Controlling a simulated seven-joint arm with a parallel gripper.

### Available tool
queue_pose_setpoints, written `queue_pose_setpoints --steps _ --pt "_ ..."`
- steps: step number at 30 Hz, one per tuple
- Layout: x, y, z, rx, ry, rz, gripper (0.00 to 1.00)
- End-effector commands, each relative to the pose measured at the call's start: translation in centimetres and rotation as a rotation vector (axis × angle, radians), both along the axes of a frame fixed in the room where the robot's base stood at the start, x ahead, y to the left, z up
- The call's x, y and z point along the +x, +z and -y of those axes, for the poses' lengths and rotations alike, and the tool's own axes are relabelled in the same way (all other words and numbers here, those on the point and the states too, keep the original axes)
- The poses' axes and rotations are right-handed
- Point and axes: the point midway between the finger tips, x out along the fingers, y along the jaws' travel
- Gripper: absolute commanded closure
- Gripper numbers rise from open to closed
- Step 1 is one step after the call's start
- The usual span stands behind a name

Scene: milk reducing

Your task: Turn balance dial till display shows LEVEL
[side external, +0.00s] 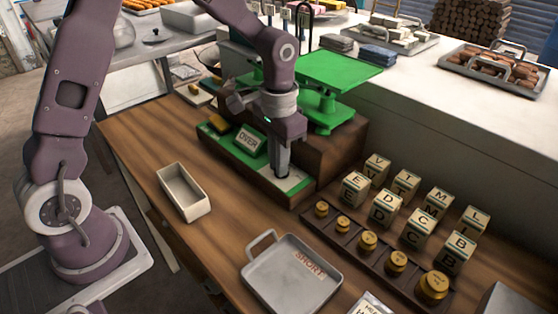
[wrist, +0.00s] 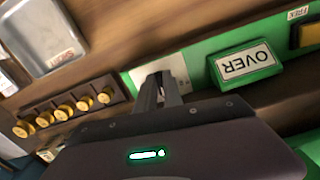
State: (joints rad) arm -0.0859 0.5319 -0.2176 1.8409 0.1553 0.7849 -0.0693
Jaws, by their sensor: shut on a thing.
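The balance is a green scale with a flat green pan (side external: 338,70) on a dark wooden base. Its display (side external: 248,138) reads OVER; the same sign shows in the wrist view (wrist: 243,64). My gripper (side external: 283,172) points straight down at the pale plate right of the display, with its fingers shut on the balance dial. The fingers also show in the wrist view (wrist: 158,85). The dial itself is hidden by the fingers, so its setting cannot be seen.
A rack of several brass weights (side external: 368,241) and lettered cubes (side external: 387,207) stand to the right. A metal tray marked SHORT (side external: 285,285) lies in front, and an empty cream box (side external: 184,192) sits at left. Bare wooden tabletop lies between them.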

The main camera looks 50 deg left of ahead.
Motion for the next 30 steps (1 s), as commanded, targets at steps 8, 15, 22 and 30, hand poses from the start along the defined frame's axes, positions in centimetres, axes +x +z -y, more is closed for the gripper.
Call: queue_pose_setpoints --steps 8,15,22,30 --pt "0.04 0.05 -0.22 0.000 -0.247 -0.001 1.00" --pt "0.15 0.07 -0.39 0.000 -0.474 0.000 1.00" --pt "0.25 0.06 -0.52 0.000 -0.665 0.000 1.00" --pt "0.34 0.04 -0.59 0.000 -0.825 -0.001 1.00"
